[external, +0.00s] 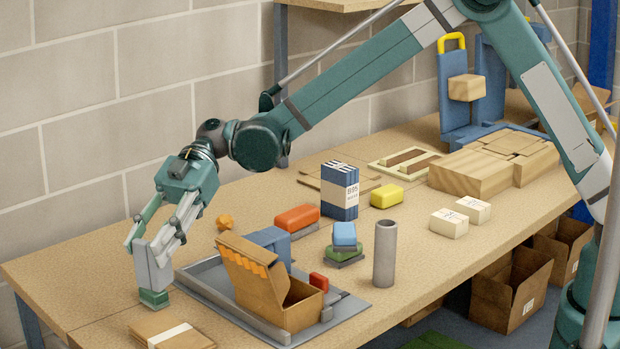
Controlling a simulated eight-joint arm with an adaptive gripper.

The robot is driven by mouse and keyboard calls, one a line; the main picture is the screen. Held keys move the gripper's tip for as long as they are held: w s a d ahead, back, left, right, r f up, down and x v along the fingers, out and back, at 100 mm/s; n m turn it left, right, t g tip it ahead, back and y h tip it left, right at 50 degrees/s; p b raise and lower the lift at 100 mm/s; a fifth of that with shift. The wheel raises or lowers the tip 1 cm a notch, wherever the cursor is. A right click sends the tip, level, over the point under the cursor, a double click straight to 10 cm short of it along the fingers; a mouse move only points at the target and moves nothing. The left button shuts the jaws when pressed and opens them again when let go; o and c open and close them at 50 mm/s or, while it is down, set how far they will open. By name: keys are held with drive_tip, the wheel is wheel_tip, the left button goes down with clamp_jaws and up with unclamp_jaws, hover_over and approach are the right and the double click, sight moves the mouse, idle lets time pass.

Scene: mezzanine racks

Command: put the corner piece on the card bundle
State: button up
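The corner piece (152,268) looks like a light grey angled piece, upright at the left end of the table. My gripper (155,243) points down over it, with its fingers on either side of its upper part, and appears shut on it. A small green block (153,298) is directly below the corner piece; I cannot tell whether they touch. The card bundle (150,328) is a flat brown stack with a white band, lying at the table's front left edge, just in front of the gripper.
A grey tray (204,284) with an open cardboard box (262,290) stands right of the gripper. Bare table (75,262) lies left of the gripper.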

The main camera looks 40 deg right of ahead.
wheel_tip(320, 180, down, 6)
drive_tip(key=shift+f+b, duration=0.15)
drive_tip(key=shift+b, duration=0.25)
idle(0.5)
drive_tip(key=shift+f, duration=1.85)
drive_tip(key=shift+f+b, duration=0.2)
drive_tip(key=shift+b, duration=0.2)
drive_tip(key=o, duration=0.6)
drive_tip(key=shift+r, duration=0.2)
drive_tip(key=p+v, duration=0.1)
drive_tip(key=v, duration=1.1)
